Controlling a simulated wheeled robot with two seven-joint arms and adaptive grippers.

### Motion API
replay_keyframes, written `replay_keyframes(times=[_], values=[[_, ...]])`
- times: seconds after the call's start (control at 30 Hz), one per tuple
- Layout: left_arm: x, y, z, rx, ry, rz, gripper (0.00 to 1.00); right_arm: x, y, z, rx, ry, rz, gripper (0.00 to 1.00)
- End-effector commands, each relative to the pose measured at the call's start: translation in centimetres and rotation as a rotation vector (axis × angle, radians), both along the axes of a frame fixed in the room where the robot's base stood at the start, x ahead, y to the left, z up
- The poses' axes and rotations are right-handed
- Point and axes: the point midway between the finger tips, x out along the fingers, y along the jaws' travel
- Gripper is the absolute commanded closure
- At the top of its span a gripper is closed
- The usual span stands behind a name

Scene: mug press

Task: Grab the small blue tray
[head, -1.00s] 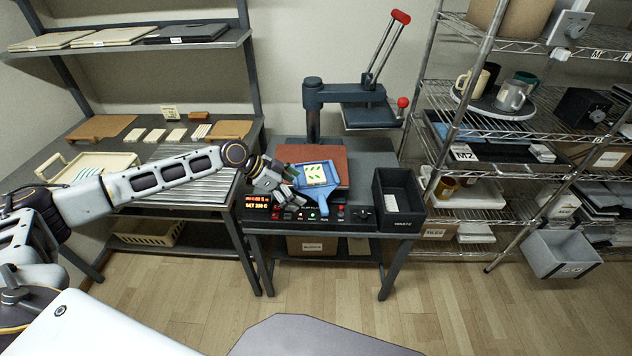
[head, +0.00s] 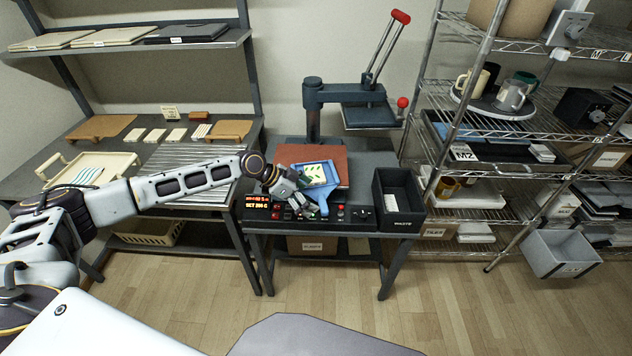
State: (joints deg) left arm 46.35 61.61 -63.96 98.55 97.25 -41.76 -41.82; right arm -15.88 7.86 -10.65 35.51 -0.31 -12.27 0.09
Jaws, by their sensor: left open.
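The small blue tray (head: 341,191) lies on the front part of the press, overlapping the reddish-brown pad (head: 340,158). Its handle points toward the front edge. A white tile with a green and yellow pattern (head: 315,174) lies on it. My left gripper (head: 304,198) is open at the left side of the tray, close to its handle. The fingers overlap the tray's left edge in the picture, and I cannot tell whether they touch it. The gripper hides part of the tray's left side. My right gripper is not in view.
The heat press (head: 312,100) stands behind, its upper plate swung aside to the right. A black waste bin (head: 400,203) stands right of the tray. The control panel with a lit display (head: 264,203) lies below the gripper. Wire shelves (head: 520,125) stand at the right.

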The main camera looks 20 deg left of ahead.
Motion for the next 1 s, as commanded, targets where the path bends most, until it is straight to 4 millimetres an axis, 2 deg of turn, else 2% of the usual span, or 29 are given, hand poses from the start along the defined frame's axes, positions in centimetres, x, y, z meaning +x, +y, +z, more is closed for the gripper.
replay_keyframes(times=[0.27, 0.6, 1.0], values=[[0.6, -1.1, -0.8, -0.001, -0.002, -0.001, 0.00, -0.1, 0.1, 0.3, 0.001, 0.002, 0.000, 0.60], [1.6, -3.0, -3.1, -0.001, 0.001, 0.000, 0.00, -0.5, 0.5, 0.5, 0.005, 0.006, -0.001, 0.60], [1.8, -3.3, -3.5, 0.000, 0.000, 0.001, 0.00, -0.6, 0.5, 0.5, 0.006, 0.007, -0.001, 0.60]])
